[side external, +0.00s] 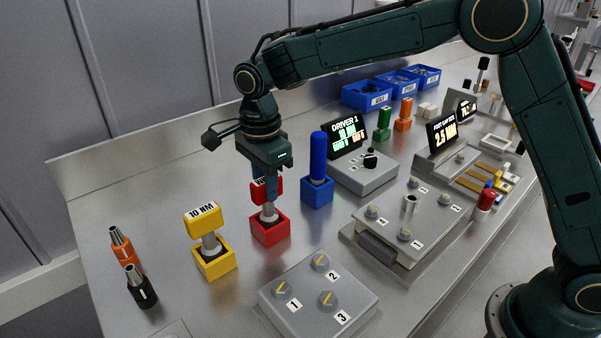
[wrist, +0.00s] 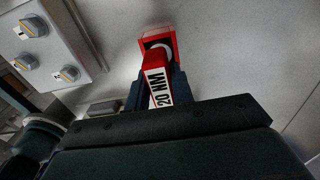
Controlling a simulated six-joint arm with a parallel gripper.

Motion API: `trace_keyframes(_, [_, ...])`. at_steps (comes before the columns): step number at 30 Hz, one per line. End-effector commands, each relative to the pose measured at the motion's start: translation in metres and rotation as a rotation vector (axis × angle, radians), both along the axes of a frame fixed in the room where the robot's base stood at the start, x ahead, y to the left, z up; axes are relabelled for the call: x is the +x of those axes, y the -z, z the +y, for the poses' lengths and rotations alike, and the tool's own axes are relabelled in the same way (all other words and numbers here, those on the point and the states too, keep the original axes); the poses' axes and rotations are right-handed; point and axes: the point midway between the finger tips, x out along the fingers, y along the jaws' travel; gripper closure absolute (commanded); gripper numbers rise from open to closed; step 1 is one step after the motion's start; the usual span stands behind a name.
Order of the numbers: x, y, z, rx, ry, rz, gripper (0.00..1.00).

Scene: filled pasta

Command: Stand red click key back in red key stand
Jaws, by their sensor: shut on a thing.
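The red click key (side external: 276,188) has a red head and a grey shaft. My gripper (side external: 264,192) is shut on its head from above. The key looks upright, with its lower end at or in the opening of the red key stand (side external: 270,232); I cannot tell how deep it sits. In the wrist view the key's red head (wrist: 157,82) shows a "20 NM" label between my gripper's fingers (wrist: 158,88). The red stand (wrist: 170,37) shows just beyond it, around the shaft's end.
A yellow key in its yellow stand (side external: 214,262) is to the left. A blue tool in a blue stand (side external: 317,192) is close on the right. A grey block with numbered knobs (side external: 318,295) lies in front. Orange and black drivers (side external: 142,288) stand at far left.

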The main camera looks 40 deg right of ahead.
Motion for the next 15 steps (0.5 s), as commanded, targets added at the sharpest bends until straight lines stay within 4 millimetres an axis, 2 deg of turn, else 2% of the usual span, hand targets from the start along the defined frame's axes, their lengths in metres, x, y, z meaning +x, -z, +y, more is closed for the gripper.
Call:
trace_keyframes(5, [0.0002, -0.0005, 0.0001, 0.001, 0.000, -0.001, 1.00])
trace_keyframes(6, [0.0002, -0.0005, 0.0001, 0.001, 0.000, -0.001, 0.75])
trace_keyframes(9, [0.0002, -0.0005, 0.0001, 0.000, 0.000, -0.001, 0.55])
trace_keyframes(10, [0.0002, -0.0004, 0.0001, 0.000, 0.000, -0.001, 0.51])
trace_keyframes(15, [0.0001, -0.0002, 0.0000, 0.000, 0.000, -0.001, 0.51])
